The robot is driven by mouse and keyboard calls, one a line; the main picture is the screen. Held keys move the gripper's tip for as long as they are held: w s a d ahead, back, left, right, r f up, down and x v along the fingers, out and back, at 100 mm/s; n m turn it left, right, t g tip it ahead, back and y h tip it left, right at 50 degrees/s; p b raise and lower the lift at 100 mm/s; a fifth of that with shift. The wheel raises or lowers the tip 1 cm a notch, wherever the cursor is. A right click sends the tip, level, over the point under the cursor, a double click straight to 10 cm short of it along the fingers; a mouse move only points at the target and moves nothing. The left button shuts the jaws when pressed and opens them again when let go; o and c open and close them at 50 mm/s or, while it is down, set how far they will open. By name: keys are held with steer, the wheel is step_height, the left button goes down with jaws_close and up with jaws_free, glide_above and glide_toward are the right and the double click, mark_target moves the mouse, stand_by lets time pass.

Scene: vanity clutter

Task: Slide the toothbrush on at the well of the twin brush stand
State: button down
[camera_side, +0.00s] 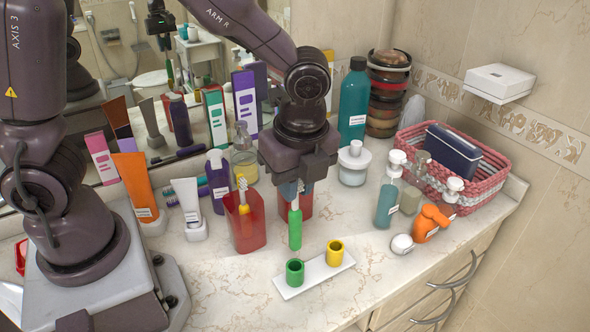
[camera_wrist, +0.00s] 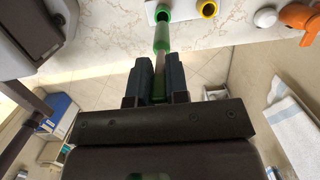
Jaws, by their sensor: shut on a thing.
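My gripper (camera_side: 291,187) is shut on a green toothbrush (camera_side: 295,228), which hangs upright, handle end down. In the wrist view the toothbrush (camera_wrist: 161,38) extends from between the fingers (camera_wrist: 159,78). The twin brush stand is a white plate (camera_side: 316,275) with a green well (camera_side: 295,273) and a yellow well (camera_side: 335,253), both looking empty. In the side view the handle's lower end shows just above the green well; its exact distance is unclear. The wrist view also shows the green well (camera_wrist: 162,12) and yellow well (camera_wrist: 207,8) beyond the brush.
A red cup (camera_side: 246,229) with a yellow toothbrush (camera_side: 243,195) stands left of my gripper. Another red cup (camera_side: 306,205) is partly hidden behind the held brush. Bottles, an orange object (camera_side: 430,222) and a woven basket (camera_side: 470,195) stand right.

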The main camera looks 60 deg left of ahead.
mark_target(295, 227)
steer(key=shift+f, duration=4.55)
steer(key=c, duration=1)
jaws_free()
steer(key=shift+c, duration=0.2)
step_height(295, 227, up, 13)
steer(key=d, duration=0.2)
